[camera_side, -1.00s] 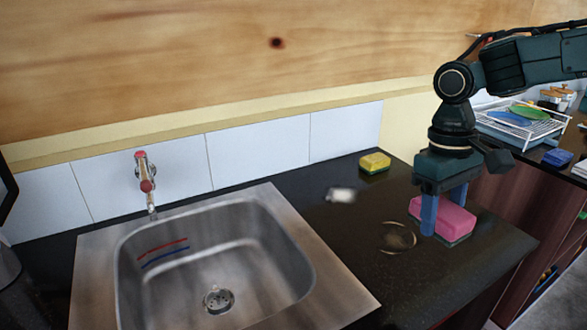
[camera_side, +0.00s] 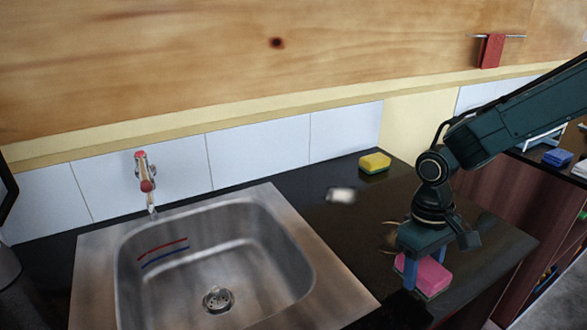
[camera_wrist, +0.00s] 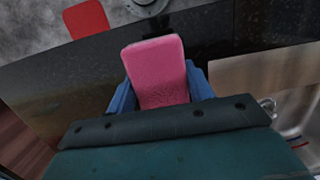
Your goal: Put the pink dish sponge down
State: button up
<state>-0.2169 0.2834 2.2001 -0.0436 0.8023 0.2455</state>
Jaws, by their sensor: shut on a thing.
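The pink dish sponge (camera_side: 432,277) is at the front right of the dark counter, to the right of the sink. My gripper (camera_side: 423,276) points down and is shut on it, with blue fingers on either side. In the wrist view the sponge (camera_wrist: 157,70) sits between the blue fingers of my gripper (camera_wrist: 160,88), its far end sticking out past them. A dark shadow lies just left of and below the sponge in the side view. I cannot tell whether its underside touches the counter.
A steel sink (camera_side: 330,283) fills the counter's left part, with a tap (camera_side: 146,180) behind. A yellow-green sponge (camera_side: 374,163) and a blurred white item (camera_side: 341,195) lie farther back. A red thing (camera_wrist: 86,18) shows beyond the counter edge. Dark counter (camera_side: 350,240) is clear beside the sink.

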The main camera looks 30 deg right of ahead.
aim_at(415, 295)
jog(key=shift+f, duration=2.1)
jog(key=shift+f, duration=0.3)
jog(key=o, duration=0.9)
jog(key=shift+s+f, duration=0.1)
jog(key=shift+o, duration=0.6)
jog(key=r, duration=0.4)
jog(key=w+r, duration=0.1)
jog(key=r, duration=0.3)
jog(key=w+r, duration=0.1)
jog(key=r, duration=0.3)
jog(key=shift+r, duration=0.35)
